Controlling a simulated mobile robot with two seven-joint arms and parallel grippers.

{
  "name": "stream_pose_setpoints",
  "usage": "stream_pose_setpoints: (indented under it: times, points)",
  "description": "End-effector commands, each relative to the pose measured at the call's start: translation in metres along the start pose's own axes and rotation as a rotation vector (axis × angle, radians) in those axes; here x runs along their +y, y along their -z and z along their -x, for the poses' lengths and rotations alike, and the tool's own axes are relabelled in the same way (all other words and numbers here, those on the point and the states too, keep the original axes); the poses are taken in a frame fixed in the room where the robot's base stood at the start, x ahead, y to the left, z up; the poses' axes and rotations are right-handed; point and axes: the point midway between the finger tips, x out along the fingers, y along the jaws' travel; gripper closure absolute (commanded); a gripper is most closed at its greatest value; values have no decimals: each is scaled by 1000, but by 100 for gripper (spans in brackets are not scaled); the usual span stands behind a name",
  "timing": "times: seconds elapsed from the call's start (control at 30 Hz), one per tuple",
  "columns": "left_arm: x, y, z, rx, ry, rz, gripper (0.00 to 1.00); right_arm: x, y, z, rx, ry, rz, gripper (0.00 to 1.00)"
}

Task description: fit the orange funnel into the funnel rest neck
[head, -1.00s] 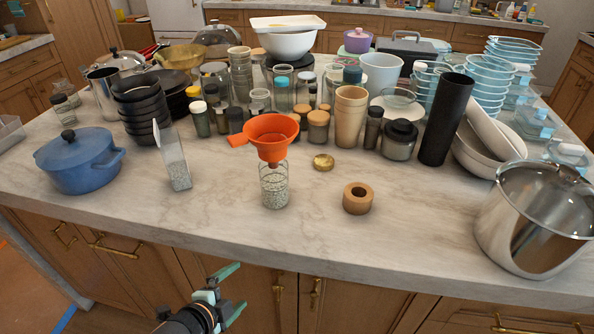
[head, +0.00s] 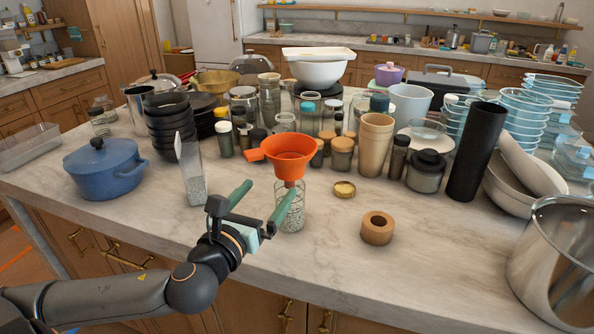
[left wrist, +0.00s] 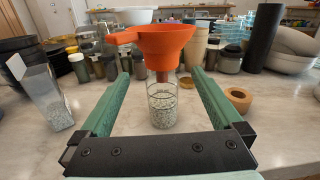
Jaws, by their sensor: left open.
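The orange funnel (head: 288,155) sits upright in the mouth of a clear glass jar (head: 291,211) that holds pale grains. Its handle points left. A wooden ring-shaped block with a round hole, which looks like the funnel rest (head: 377,228), stands on the counter to the right of the jar. My left gripper (head: 262,198) is open and empty, its green fingers pointing at the jar from the front left. In the left wrist view the funnel (left wrist: 165,45) and jar (left wrist: 162,106) show between and beyond the open fingers (left wrist: 160,85). My right gripper is not in view.
A clear container with pale grains (head: 192,178) stands close left of my left gripper. A blue pot (head: 105,170) is farther left. A brass lid (head: 344,189) lies behind the rest. Crowded jars and bowls fill the back; a steel pot (head: 556,270) stands at the right. The front middle is bare.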

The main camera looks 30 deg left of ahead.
Motion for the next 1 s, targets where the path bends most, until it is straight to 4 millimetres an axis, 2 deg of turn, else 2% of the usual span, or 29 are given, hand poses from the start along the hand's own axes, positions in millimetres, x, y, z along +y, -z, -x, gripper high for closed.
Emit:
stream_pose_setpoints:
  times: [0.27, 0.3, 0.5, 0.77, 1.0]
  points:
    - [0, 4, -22, -4, 1, 5, 0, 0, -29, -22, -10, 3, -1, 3]
    - [1, -1, -29, -1, -3, 8, 0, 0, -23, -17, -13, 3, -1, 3]
    - [0, 0, -57, 2, -2, 9, 0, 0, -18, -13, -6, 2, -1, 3]
    - [-1, 1, -73, 4, 0, 9, 0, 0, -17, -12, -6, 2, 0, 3]
    - [-3, 1, -105, 3, -1, 10, 0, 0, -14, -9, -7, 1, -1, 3]
